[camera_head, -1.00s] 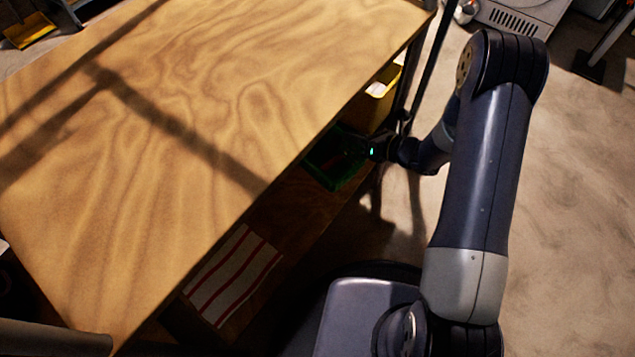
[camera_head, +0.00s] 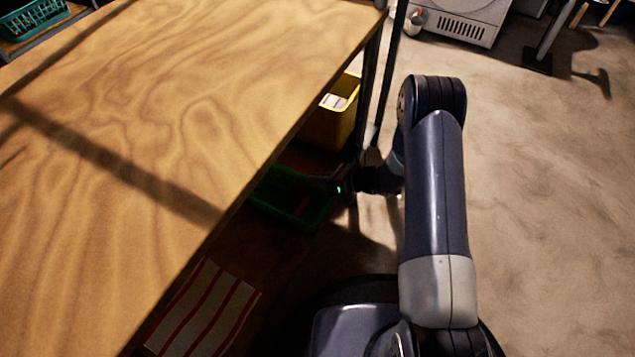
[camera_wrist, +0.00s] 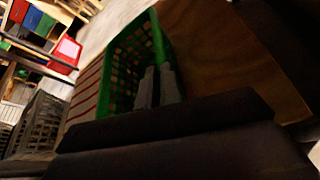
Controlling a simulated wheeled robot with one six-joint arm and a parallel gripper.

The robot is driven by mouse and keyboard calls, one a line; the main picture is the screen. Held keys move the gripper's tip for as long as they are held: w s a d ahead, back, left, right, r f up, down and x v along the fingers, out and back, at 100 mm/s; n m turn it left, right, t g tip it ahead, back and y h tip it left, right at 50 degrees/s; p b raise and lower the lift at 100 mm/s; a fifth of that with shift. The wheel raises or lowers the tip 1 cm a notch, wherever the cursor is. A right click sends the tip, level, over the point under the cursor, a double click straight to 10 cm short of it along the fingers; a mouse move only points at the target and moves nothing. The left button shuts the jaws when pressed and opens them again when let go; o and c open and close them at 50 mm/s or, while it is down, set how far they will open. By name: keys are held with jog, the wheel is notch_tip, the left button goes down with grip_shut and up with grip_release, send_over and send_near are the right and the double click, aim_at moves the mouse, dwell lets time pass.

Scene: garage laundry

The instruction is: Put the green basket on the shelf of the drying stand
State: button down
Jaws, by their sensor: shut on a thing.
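The green basket (camera_head: 296,208) is in shadow below the right edge of the wooden tabletop, and the tabletop hides part of it. My gripper (camera_head: 331,185) reaches in from the right and is shut on the basket. In the wrist view the green basket (camera_wrist: 139,53), with its lattice walls, fills the upper middle, and the two grey fingers of my gripper (camera_wrist: 157,88) are at its near wall. I cannot tell from these views whether the basket touches the board below. I cannot identify the drying stand with certainty.
A wooden table (camera_head: 150,130) fills the left. A yellow bin (camera_head: 333,115) stands below its far right part, close to the basket. A striped cloth (camera_head: 205,310) lies below the near edge. A white machine (camera_head: 468,20) stands far back. Open floor (camera_head: 560,200) lies to the right.

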jog(key=shift+f, duration=0.5)
jog(key=c, duration=1.6)
grip_release()
jog(key=shift+r, duration=0.1)
jog(key=p+v, duration=0.4)
jog(key=v, duration=0.8)
jog(key=shift+p, duration=0.3)
jog(key=b+x, duration=0.5)
jog(key=x, duration=0.7)
jog(key=shift+a+f, duration=0.15)
jog(key=shift+f, duration=0.1)
notch_tip(320, 180, up, 7)
jog(key=p, duration=0.3)
jog(key=shift+f, duration=0.15)
